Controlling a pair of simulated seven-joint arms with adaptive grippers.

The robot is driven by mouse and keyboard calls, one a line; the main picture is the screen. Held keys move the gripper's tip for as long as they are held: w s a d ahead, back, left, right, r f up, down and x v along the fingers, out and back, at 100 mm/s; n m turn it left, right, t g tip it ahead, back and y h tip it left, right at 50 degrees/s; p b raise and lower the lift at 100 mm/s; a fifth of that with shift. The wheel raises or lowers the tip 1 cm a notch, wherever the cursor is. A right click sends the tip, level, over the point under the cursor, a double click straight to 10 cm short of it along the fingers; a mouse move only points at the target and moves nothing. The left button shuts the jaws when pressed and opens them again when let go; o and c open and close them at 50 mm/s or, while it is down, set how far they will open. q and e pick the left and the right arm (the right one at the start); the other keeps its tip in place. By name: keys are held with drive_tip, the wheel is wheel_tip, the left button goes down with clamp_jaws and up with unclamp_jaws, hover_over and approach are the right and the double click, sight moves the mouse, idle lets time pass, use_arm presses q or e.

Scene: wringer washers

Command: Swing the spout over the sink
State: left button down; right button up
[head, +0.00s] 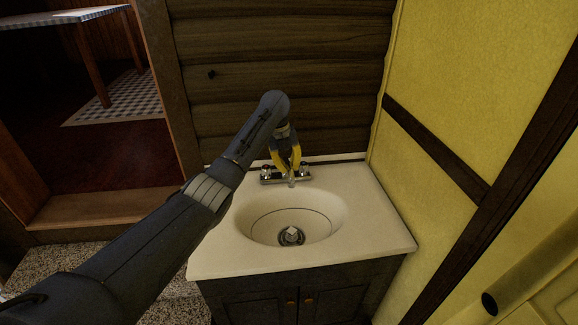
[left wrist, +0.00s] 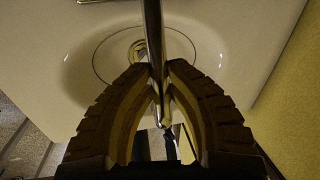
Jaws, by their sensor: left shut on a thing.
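The chrome spout (head: 291,181) rises from the faucet base at the back of the white sink (head: 245,212) and points forward toward the basin. My left gripper (head: 288,168), with yellow-sided fingers, is at the faucet from above and is shut on the spout. In the left wrist view the spout (left wrist: 153,40) runs up between the two fingertips (left wrist: 158,76), with the basin and drain (left wrist: 136,50) beyond it. The fingers hide part of the faucet base. My right gripper is not in view.
Two faucet handles (head: 304,169) flank the spout closely. A log wall (head: 285,50) stands behind the sink, and a yellow wall (head: 440,90) is close on the right. A doorway opens at the left, with a table (head: 60,18) beyond. The basin is clear.

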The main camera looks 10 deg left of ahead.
use_arm(q)
drive_tip(key=shift+s+f, duration=0.1)
drive_tip(key=shift+f, duration=0.15)
drive_tip(key=c, duration=1.3)
unclamp_jaws()
drive_tip(key=shift+r, duration=0.1)
drive_tip(key=shift+r, duration=0.1)
drive_tip(key=r, duration=0.4)
drive_tip(key=a+r, duration=0.1)
drive_tip(key=r, duration=0.2)
drive_tip(key=a+r, duration=0.1)
drive_tip(key=r, duration=0.3)
drive_tip(key=shift+s+r, duration=0.35)
drive_tip(key=shift+s, duration=0.05)
